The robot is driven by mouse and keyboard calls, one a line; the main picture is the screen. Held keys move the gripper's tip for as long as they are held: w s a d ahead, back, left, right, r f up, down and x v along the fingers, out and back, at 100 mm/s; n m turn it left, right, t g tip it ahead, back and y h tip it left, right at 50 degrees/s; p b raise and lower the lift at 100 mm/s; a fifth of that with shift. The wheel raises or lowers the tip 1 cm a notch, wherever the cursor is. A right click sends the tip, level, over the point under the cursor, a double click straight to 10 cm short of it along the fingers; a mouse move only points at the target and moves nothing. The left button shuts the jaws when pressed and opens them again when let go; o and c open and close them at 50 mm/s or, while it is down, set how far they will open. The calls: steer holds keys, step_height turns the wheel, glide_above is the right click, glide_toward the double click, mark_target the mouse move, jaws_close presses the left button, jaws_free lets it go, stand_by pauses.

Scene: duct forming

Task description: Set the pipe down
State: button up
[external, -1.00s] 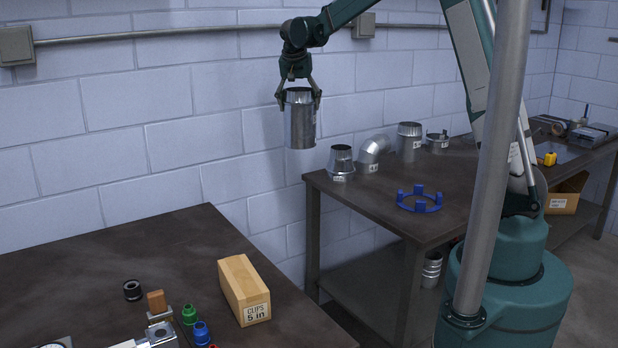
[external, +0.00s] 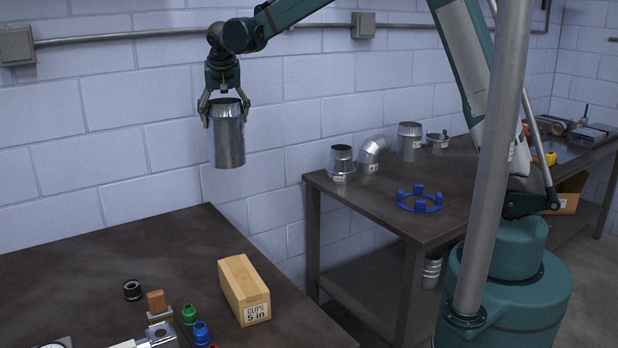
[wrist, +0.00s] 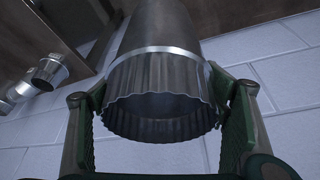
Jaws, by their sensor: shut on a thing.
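The pipe (external: 229,140) is a shiny metal cylinder, held upright in the air in the external view. My gripper (external: 225,112) is shut on its upper end from above, one finger on each side. The pipe hangs clear of everything, in front of the wall and above the far edge of the left table (external: 110,245). In the wrist view, the pipe (wrist: 160,75) shows its crimped end toward the camera, between the two fingers of my gripper (wrist: 162,110). The inside of the pipe is dark.
The right table (external: 365,195) holds several metal fittings and a blue ring fixture (external: 419,206). A gap separates the tables.

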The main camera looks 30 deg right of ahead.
steer(key=s+a+n+y, duration=0.15)
steer(key=s+a, duration=0.45)
steer(key=a, duration=0.7)
steer(key=s+a+n, duration=0.3)
steer(key=s+a, duration=0.3)
steer(key=a, duration=0.8)
step_height(320, 180, down, 13)
steer(key=shift+s+r, duration=0.15)
steer(key=shift+s, duration=0.15)
steer(key=shift+t, duration=0.3)
step_height(320, 180, down, 6)
steer(key=shift+f+p, duration=0.4)
steer(key=shift+f, duration=1.75)
